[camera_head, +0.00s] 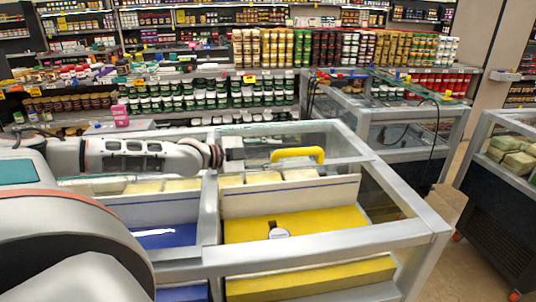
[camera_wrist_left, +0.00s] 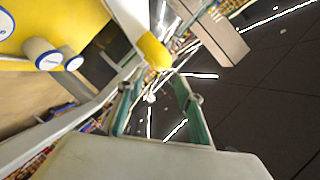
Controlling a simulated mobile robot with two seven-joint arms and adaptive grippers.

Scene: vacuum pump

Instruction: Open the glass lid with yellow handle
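The yellow handle (camera_head: 298,154) stands on the glass lid (camera_head: 345,146) at the far side of the freezer case. My left arm reaches in from the left, and my left gripper (camera_head: 240,153) is just left of the handle, apart from it in the head view. In the left wrist view, the two greenish fingers (camera_wrist_left: 156,85) are spread with nothing held between them. The rounded yellow handle end (camera_wrist_left: 153,50) shows just beyond the fingertips; I cannot tell whether they touch. My right gripper is not in view.
Yellow boxes (camera_head: 330,222) and a blue bin (camera_head: 165,237) lie inside. More glass-topped cases (camera_head: 505,135) stand to the right, with floor (camera_head: 470,245) between. Stocked shelves fill the back.

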